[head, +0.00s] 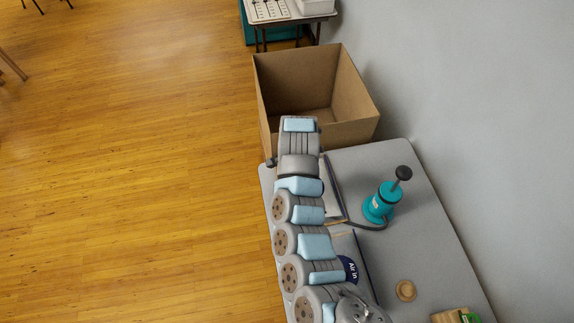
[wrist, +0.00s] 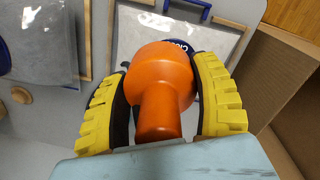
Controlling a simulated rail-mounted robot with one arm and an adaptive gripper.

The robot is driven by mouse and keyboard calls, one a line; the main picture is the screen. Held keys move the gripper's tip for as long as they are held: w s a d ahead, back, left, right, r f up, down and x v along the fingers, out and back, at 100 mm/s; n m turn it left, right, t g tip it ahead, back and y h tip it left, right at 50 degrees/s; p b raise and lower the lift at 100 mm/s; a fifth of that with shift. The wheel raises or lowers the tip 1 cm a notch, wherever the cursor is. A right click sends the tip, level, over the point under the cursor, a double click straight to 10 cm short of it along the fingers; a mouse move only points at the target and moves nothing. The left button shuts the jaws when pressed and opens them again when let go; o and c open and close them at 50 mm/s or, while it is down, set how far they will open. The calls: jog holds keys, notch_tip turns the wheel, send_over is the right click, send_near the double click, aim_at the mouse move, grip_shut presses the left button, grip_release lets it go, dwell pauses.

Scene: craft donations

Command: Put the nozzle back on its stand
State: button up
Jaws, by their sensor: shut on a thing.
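The orange nozzle (wrist: 160,85), with a round bulb and a narrower neck, is between the yellow, black-padded fingers of my gripper (wrist: 163,78) in the wrist view. My gripper is shut on it. A round wooden piece with a small raised middle, which looks like the stand (head: 405,290), lies on the table in the head view. It also shows at the left of the wrist view (wrist: 21,95), apart from the nozzle. In the head view my arm hides the gripper and the nozzle.
A teal pump (head: 379,206) with a black knob and hose stands on the grey table (head: 440,250). A wooden block with green (head: 455,315) is near the front. An open cardboard box (head: 345,130) adjoins the far end.

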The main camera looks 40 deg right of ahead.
jog(key=s+f+m, duration=0.2)
jog(key=s, duration=0.9)
jog(key=m+b, duration=0.5)
jog(key=m, duration=1.3)
send_over(408, 290)
notch_tip(408, 290, down, 16)
jog(key=b, duration=1)
jog(key=shift+r+b, duration=0.2)
jog(key=shift+b, duration=0.15)
dwell(0.3)
jog(key=shift+f+b, duration=0.4)
jog(key=shift+f, duration=0.15)
dwell(0.6)
